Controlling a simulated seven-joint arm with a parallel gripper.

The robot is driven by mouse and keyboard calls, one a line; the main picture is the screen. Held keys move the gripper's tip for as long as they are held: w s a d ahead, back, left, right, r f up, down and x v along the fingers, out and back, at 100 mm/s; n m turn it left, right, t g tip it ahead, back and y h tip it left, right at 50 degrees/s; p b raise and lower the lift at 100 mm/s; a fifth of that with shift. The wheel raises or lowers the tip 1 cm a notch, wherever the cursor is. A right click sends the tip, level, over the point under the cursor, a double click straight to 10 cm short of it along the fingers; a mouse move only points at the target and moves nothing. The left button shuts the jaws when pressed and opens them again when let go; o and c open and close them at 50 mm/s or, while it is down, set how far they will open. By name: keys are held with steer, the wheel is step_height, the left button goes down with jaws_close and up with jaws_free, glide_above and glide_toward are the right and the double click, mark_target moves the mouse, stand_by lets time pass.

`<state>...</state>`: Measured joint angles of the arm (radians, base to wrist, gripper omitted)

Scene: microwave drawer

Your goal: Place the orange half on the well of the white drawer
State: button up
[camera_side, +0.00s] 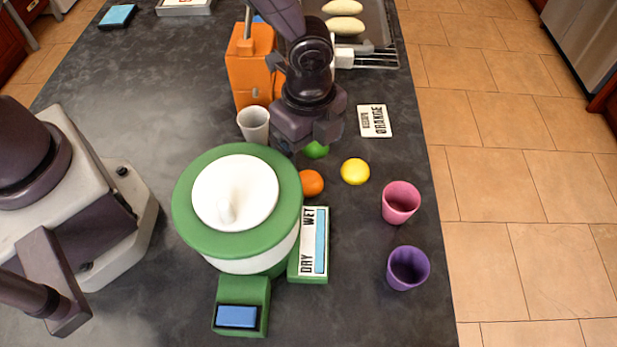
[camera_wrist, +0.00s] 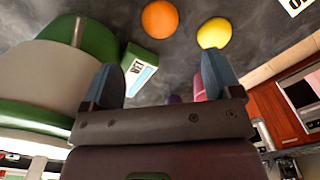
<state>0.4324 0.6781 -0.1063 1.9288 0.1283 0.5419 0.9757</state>
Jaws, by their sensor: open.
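The orange half (camera_side: 311,183) lies on the dark counter just right of the green-rimmed round pot. It also shows at the top of the wrist view (camera_wrist: 160,19), beyond the fingertips. My gripper (camera_side: 305,143) is open and empty above the counter, up-picture of the orange half and apart from it. Its two blue-grey fingers stand wide apart in the wrist view (camera_wrist: 161,82). A green fruit half (camera_side: 317,150) is partly hidden by my gripper. A yellow half (camera_side: 355,171) lies to the right of the orange half. I cannot clearly make out the white drawer or its well.
The green pot with white lid (camera_side: 236,197) and its WET/DRY box (camera_side: 313,245) stand close by the orange half. A white cup (camera_side: 253,124), orange block (camera_side: 252,65), pink cup (camera_side: 400,202), purple cup (camera_side: 408,267) and ORANGE card (camera_side: 375,121) surround the area.

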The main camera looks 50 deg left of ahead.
mark_target(308, 177)
step_height(308, 177, down, 9)
steer(key=shift+f, duration=0.1)
stand_by(0.4)
steer(key=shift+c, duration=0.4)
steer(key=c, duration=1)
